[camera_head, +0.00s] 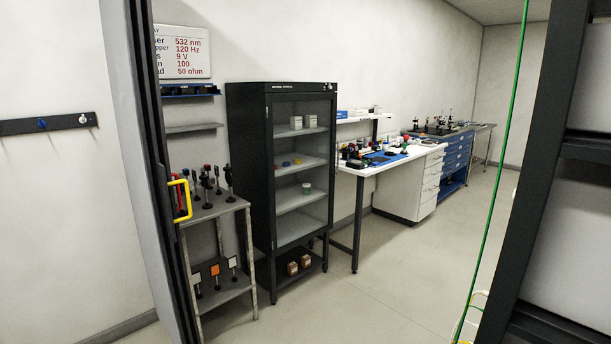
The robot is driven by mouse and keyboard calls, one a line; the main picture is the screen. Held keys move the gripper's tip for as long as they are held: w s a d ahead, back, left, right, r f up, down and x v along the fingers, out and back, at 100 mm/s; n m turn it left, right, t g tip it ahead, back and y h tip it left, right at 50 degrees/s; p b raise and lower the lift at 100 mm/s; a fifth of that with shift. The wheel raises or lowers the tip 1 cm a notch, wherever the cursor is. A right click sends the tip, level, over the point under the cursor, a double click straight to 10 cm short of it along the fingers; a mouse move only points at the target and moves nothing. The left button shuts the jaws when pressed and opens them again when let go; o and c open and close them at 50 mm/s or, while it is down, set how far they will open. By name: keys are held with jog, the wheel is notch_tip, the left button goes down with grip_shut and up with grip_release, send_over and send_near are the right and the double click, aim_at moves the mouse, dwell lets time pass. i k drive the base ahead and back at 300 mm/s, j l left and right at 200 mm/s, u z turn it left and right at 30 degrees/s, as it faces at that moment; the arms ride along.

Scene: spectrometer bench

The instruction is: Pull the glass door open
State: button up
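A tall dark cabinet (250,180) stands against the back wall, left of centre. Its front is a framed glass door (304,222), which looks shut in its frame. Through the glass, pale shelves show with small white boxes, coloured discs and a green-white jar. I cannot make out a handle on the door for certain. A small light fitting (333,87) shows at the top right corner of the cabinet. My gripper is not in view.
A metal cart (216,209) with optical posts stands left of the cabinet. A white bench (420,151) is to its right. Dark uprights cross the near left and right; a yellow handle (188,201) shows by the left one. Floor before the cabinet is clear.

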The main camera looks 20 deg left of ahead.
aim_at(269, 98)
jog(key=i+j+u, duration=0.15)
jog(key=j, duration=0.2)
jog(key=i+j+u, duration=0.15)
jog(key=j, duration=0.15)
jog(key=j+u, duration=0.1)
jog(key=j, duration=0.2)
jog(key=i+j+u, duration=0.4)
jog(key=i+j, duration=0.5)
jog(key=i, duration=0.15)
jog(key=i+z, duration=0.4)
jog(key=i, duration=0.3)
jog(key=i+z, duration=0.35)
jog(key=i, duration=0.9)
jog(key=i+j+z, duration=0.1)
jog(key=i, duration=0.45)
jog(key=i+j, duration=0.15)
jog(key=i, duration=0.4)
jog(key=i+j+z, duration=0.1)
jog(key=i, duration=0.4)
